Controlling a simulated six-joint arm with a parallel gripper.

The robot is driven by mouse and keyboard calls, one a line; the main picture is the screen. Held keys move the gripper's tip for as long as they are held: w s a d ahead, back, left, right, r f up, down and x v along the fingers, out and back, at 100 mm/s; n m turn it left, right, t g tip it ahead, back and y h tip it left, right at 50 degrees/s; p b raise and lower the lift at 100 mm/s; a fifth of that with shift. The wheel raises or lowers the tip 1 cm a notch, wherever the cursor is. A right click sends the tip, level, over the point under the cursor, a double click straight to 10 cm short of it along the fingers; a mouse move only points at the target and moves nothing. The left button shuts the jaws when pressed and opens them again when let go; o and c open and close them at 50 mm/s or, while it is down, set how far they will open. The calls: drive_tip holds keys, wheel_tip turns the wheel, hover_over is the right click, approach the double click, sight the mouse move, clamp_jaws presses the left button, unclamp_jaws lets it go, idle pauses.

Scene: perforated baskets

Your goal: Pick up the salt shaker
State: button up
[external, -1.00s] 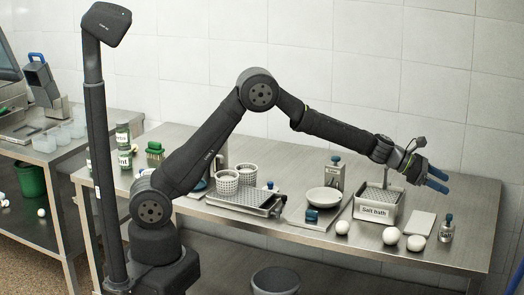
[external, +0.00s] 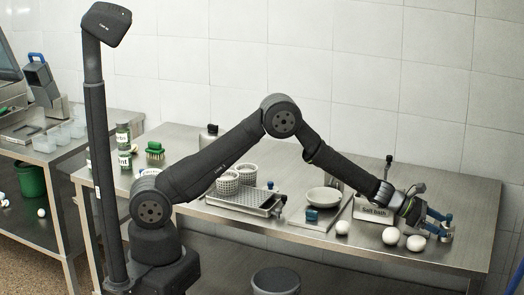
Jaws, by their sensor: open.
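The salt shaker (external: 447,233) is a small clear container with a dark blue top, upright near the right end of the steel table (external: 330,258). My gripper (external: 438,222) has blue fingers and is open. It is low over the table at the shaker, with its fingers beside the shaker's upper part. The fingers cover much of the shaker, and I cannot tell whether they touch it.
White balls (external: 416,243) lie just left of the gripper. The "Salt bath" container (external: 374,213) stands behind my forearm. A bowl (external: 324,196) and perforated baskets (external: 227,184) on a tray stand farther left. The right table end is clear.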

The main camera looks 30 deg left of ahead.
sight(454, 231)
drive_tip(key=shift+x, duration=1.7)
drive_tip(key=c, duration=1.1)
drive_tip(key=shift+r, duration=0.1)
